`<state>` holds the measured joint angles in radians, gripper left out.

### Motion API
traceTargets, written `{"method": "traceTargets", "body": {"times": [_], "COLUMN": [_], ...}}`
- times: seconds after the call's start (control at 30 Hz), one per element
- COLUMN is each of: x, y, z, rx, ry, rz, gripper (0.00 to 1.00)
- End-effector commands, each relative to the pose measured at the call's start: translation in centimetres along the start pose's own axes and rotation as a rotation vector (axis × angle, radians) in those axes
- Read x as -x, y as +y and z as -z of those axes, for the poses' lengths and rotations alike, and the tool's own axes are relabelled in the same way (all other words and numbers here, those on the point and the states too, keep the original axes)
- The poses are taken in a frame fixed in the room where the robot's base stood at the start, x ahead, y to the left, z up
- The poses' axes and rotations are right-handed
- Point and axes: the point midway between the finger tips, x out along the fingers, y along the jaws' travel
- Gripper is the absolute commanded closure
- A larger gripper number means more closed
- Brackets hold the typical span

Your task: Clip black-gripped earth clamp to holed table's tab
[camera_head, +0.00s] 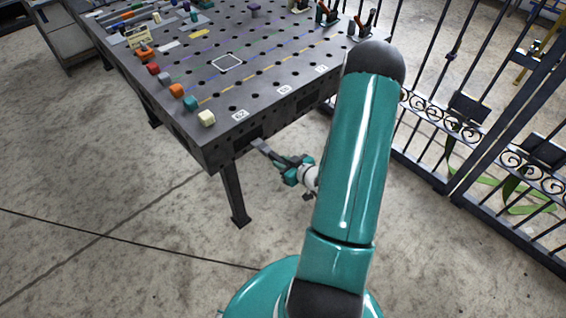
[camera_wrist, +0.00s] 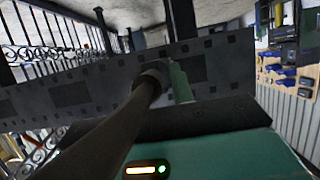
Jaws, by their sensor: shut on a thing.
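The holed table (camera_head: 255,85) is dark grey, with its near corner in front of my arm. My gripper (camera_head: 277,158) is at the table's front side, just below the top's edge. It is shut on a slim dark grey piece (camera_head: 260,146), which appears to be the earth clamp and reaches to the table's side. In the wrist view a long dark round bar (camera_wrist: 118,118) and a green piece (camera_wrist: 180,82) lie in front of the table's side wall (camera_wrist: 215,62). I cannot make out the tab, nor whether the clamp touches it.
Coloured blocks (camera_head: 176,90) line the table's left edge. A black iron gate (camera_head: 470,110) runs along the right. A table leg (camera_head: 233,193) stands left of my gripper. The concrete floor at left is clear.

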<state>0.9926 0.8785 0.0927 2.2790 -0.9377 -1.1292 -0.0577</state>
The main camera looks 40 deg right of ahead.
Motion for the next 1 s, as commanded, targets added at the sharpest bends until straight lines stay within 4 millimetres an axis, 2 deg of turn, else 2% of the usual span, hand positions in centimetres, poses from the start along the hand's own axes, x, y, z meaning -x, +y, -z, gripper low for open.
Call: {"method": "traceTargets", "body": {"times": [1.0], "x": [-0.61], "y": [-0.01], "z": [0.29], "rx": [0.001], "ry": [0.001], "rz": [0.000], "gripper": [1.00]}}
